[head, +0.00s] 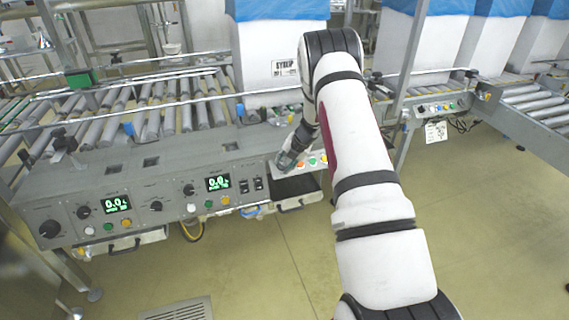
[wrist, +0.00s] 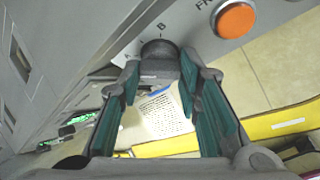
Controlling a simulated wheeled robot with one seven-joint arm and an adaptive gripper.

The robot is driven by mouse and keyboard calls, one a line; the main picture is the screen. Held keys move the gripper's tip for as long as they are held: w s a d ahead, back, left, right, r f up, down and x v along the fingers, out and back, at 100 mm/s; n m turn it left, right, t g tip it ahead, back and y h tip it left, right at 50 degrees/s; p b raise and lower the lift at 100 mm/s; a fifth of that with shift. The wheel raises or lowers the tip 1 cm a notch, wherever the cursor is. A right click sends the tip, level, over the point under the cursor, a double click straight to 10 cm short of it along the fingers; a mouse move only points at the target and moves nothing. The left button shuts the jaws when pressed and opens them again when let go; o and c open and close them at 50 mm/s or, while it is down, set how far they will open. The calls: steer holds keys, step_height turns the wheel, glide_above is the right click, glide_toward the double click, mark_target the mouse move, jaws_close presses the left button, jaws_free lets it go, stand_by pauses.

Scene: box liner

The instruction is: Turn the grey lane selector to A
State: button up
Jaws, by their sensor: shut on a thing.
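The grey lane selector (wrist: 159,49) is a dark round knob on a light panel, at the upper middle of the wrist view. The letters A and B are printed beside it, A at its left and B above it. My gripper (wrist: 160,72) has its teal-padded fingers on either side of the knob and is shut on it. I cannot make out which letter the knob points to. In the head view my gripper (head: 288,160) reaches down to the right end of the control console, and the selector is hidden behind it.
An orange button (wrist: 236,18) sits to the right of the selector. A green button (head: 313,161) is on the same panel. The long console (head: 130,190) with dials and displays extends left, and roller conveyors (head: 160,110) run behind it. Open floor lies in front.

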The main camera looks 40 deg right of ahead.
steer(key=o, duration=0.9)
steer(key=shift+c, duration=0.2)
steer(key=v, duration=1.2)
steer(key=shift+d, duration=0.1)
